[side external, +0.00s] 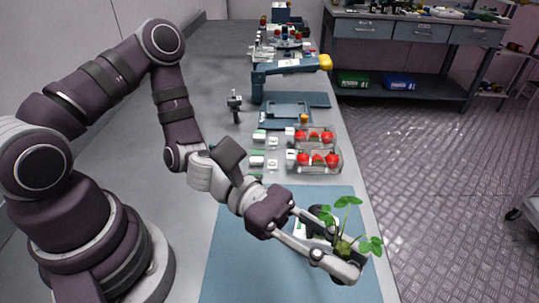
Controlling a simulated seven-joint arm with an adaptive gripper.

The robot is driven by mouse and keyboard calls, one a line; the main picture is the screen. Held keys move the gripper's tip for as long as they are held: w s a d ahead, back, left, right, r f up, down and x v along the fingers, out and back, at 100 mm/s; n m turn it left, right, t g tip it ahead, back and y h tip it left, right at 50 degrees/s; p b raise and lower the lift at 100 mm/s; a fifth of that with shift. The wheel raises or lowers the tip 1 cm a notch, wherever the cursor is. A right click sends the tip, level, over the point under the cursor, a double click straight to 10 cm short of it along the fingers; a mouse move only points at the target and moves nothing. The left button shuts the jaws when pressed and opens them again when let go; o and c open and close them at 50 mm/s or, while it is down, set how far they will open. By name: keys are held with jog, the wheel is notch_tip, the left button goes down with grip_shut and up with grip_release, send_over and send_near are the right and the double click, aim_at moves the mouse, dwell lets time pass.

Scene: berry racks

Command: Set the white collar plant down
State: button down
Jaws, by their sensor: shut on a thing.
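The plant (345,244) has several green leaves on thin stems, rising from a small greenish base. My gripper (337,248) is shut on it over the front right part of the blue mat (235,262). The fingers hide most of the plant's lower part, so its collar is hard to make out. A white piece with some green and a dark part (312,226) shows between and behind the fingers; I cannot tell whether it belongs to the held plant. Whether the plant touches the mat cannot be told.
Two clear boxes of red berries (316,160) stand beyond the mat, beside small white-and-green pieces (257,160). Farther back are a blue tray (287,112) and a blue device with a yellow end (290,68). The table's right edge is close to my gripper. The mat's left part is clear.

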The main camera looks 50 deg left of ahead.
notch_tip(320, 180, up, 2)
jog(key=w+a+f+n+t+y, duration=0.3)
jog(key=w+a+n+t+y, duration=0.3)
jog(key=w+a, duration=0.5)
jog(key=w+a+f+n+t+y, duration=0.4)
jog(key=w+a+t, duration=0.35)
jog(key=a, duration=0.45)
jog(key=s+a+r+n+y, duration=0.15)
jog(key=a+n+y, duration=0.3)
jog(key=a, duration=0.55)
jog(key=s+a+r+n+y, duration=0.1)
jog(key=a+r+n+y, duration=0.3)
jog(key=a, duration=0.7)
jog(key=s+a+r+n+y, duration=0.1)
jog(key=a+n+y, duration=0.1)
jog(key=a+y, duration=0.6)
jog(key=shift+h, duration=0.95)
jog(key=f, duration=0.5)
jog(key=a+f, duration=0.1)
jog(key=f, duration=0.4)
jog(key=a+f, duration=0.1)
jog(key=f, duration=0.3)
jog(key=shift+w+a+f, duration=0.15)
jog(key=shift+w+f, duration=0.05)
jog(key=shift+f, duration=0.2)
